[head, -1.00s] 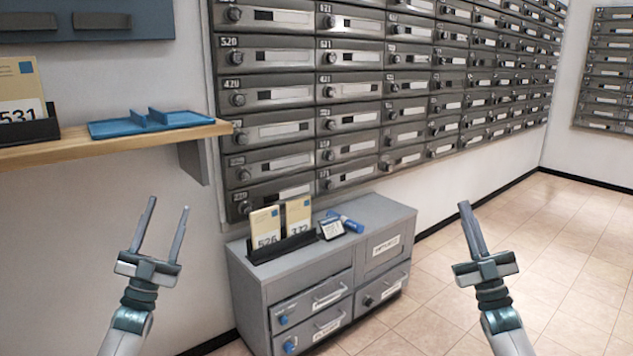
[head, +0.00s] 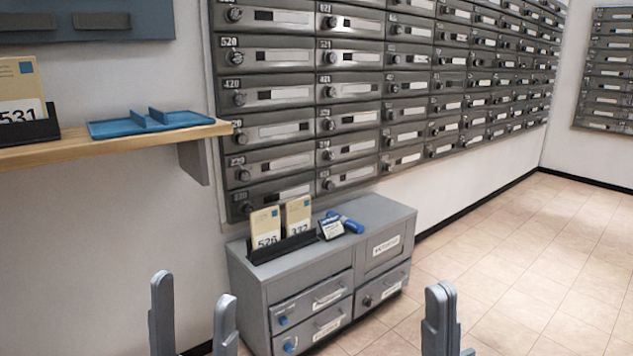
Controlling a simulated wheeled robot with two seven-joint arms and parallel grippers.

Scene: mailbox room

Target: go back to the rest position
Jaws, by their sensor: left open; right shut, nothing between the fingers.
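My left gripper (head: 193,300) is low in the head view, left of the grey cabinet, with its two fingers apart and nothing between them. My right gripper (head: 441,292) is at the bottom, right of the cabinet, with its fingers together and nothing held. Only the fingers of both grippers show; the rest is below the picture's edge. Neither gripper appears to touch anything.
A grey cabinet (head: 262,290) carries a black holder with two cards, a small sign and a blue item. A wooden shelf (head: 80,151) at left holds a blue tray (head: 128,127). Mailboxes (head: 270,126) cover the wall. Tiled floor (head: 530,250) at right is clear.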

